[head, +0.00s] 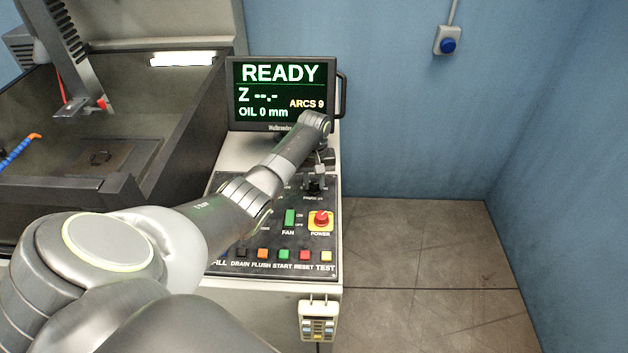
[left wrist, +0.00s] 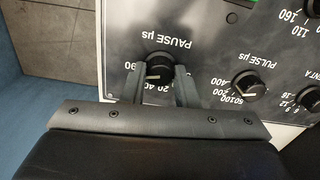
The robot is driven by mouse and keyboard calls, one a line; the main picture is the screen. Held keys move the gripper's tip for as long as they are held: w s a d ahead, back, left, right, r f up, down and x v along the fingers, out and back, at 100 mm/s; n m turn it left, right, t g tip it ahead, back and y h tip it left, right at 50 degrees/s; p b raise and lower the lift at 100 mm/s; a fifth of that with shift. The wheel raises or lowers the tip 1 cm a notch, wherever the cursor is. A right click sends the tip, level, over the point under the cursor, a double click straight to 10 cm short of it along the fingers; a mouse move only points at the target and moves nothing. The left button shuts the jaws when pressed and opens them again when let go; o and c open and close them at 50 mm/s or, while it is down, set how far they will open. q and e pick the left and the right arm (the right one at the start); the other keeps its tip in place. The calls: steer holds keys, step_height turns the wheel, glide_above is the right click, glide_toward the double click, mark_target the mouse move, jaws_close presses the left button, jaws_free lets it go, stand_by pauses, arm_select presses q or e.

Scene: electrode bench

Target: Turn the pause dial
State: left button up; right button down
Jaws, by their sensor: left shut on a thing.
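The pause dial (left wrist: 158,68) is a round black knob with a pale pointer line, in the left wrist view under the upside-down label PAUSE µs. Numbers are printed around it, partly hidden by my fingers. My left gripper (left wrist: 160,84) has one finger on each side of the knob and is shut on it. In the head view my left gripper (head: 318,178) reaches down to the upper right of the control panel (head: 262,225). The knob there (head: 313,187) is small and partly hidden by the gripper. My right gripper is not in view.
The pulse dial (left wrist: 248,84) sits beside the pause dial. A screen (head: 284,92) reading READY stands behind the panel. A red power knob (head: 321,218), a green fan switch (head: 290,217) and several coloured buttons lie nearer. An open tank (head: 190,160) is at left; floor (head: 430,240) at right is clear.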

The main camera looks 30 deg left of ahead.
arm_select(q)
steer(key=o, duration=1)
steer(key=shift+r, duration=0.1)
step_height(320, 180, up, 11)
steer(key=b, duration=0.2)
step_height(320, 180, up, 5)
steer(key=p, duration=0.3)
glide_above(314, 184)
steer(key=shift+r+p, duration=0.45)
steer(key=shift+r, duration=0.2)
